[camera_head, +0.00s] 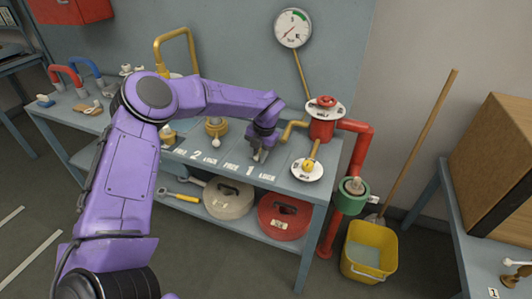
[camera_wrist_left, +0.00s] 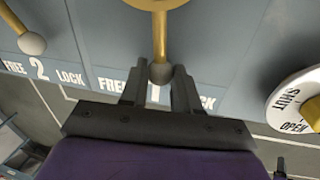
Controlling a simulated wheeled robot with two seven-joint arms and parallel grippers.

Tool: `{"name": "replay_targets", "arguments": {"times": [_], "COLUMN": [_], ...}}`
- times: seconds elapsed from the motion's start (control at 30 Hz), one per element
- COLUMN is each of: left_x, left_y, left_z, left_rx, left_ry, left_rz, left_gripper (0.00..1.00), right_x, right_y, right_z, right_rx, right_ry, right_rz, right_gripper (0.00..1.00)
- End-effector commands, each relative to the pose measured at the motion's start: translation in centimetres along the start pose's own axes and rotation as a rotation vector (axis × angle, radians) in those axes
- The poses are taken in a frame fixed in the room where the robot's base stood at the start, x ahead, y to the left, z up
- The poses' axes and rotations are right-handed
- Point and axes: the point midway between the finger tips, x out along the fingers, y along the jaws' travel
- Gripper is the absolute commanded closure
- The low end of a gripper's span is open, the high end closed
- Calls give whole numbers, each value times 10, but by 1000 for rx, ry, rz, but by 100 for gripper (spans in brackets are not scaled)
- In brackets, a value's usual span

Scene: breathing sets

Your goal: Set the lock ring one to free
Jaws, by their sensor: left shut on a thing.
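Lock ring one (camera_wrist_left: 152,4) is brass, cut off at the top of the left wrist view. Its brass lever (camera_wrist_left: 160,35) ends in a grey ball (camera_wrist_left: 160,73). The lever points straight towards my gripper, with the ball over the "1" between the FREE and LOCK labels. My left gripper (camera_wrist_left: 160,80) is shut on the lever's ball end, one finger on each side. In the head view my left gripper (camera_head: 260,155) reaches down at the bench front and mostly hides ring one.
Lock ring two (camera_head: 216,127) stands to the left, its ball lever (camera_wrist_left: 32,43) near the "2". A white SHUT/OPEN dial (camera_head: 307,170) with a yellow handle and a red valve (camera_head: 322,122) stand to the right. A yellow bucket (camera_head: 370,250) is on the floor.

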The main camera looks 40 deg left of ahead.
Motion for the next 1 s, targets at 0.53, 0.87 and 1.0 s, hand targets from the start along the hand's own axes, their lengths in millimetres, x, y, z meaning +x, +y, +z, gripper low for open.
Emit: {"name": "replay_targets", "arguments": {"times": [0.53,0.87,1.0], "left_x": [7,9,9], "left_y": [47,57,58], "left_z": [0,4,4], "left_rx": [420,530,544], "left_ry": [-84,-107,-110], "left_rz": [1,2,3], "left_gripper": [100,100,100], "right_x": [-21,-24,-25], "right_y": [2,2,2], "right_z": [-9,-10,-10], "right_rx": [0,0,0], "right_ry": [0,0,0], "right_rz": [0,0,0], "right_gripper": [57,57,57]}}
